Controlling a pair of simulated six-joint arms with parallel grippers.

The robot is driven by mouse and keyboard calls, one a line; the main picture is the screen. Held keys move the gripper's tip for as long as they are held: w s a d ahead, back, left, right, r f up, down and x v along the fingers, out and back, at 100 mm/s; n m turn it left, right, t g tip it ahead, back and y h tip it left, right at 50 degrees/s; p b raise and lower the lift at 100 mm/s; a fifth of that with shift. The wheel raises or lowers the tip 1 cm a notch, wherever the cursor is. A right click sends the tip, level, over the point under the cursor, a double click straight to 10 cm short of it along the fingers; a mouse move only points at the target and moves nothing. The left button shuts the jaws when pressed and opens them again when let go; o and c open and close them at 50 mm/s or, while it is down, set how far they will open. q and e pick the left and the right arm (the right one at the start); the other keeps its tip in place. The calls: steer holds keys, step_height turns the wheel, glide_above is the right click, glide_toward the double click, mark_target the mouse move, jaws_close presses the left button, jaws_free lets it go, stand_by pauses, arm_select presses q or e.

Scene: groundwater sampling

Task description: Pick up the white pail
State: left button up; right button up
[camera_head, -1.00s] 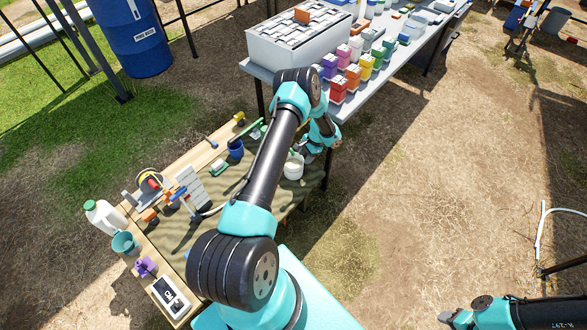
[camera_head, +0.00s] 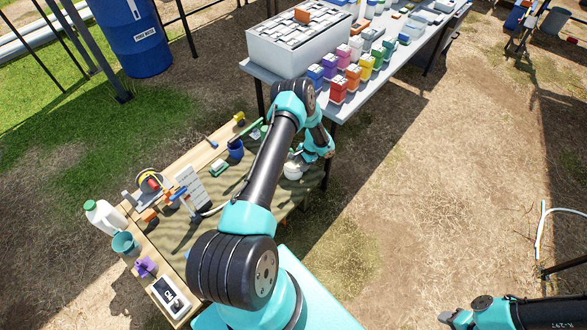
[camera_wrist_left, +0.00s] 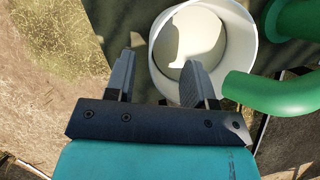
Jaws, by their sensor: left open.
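The white pail (camera_head: 292,172) stands on the mat-covered low table, near its right edge. In the left wrist view the pail (camera_wrist_left: 236,42) shows from above, its round mouth open and its inside empty. My left gripper (camera_head: 299,160) is over the pail. In the wrist view my left gripper (camera_wrist_left: 158,60) is open, one finger over the pail's mouth and the other outside the near-left wall, with the rim between them. I cannot tell whether either finger touches it. My right arm shows at the lower right; its jaws are not clear.
Green pipe-like parts (camera_wrist_left: 262,92) lie close beside the pail. A blue cup (camera_head: 236,149) stands left of it on the low table. A long grey table (camera_head: 345,106) with colored boxes stands behind. Open ground lies to the right.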

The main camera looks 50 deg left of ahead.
stand_by(0.3)
arm_select(q)
jaws_close()
stand_by(0.3)
stand_by(1.0)
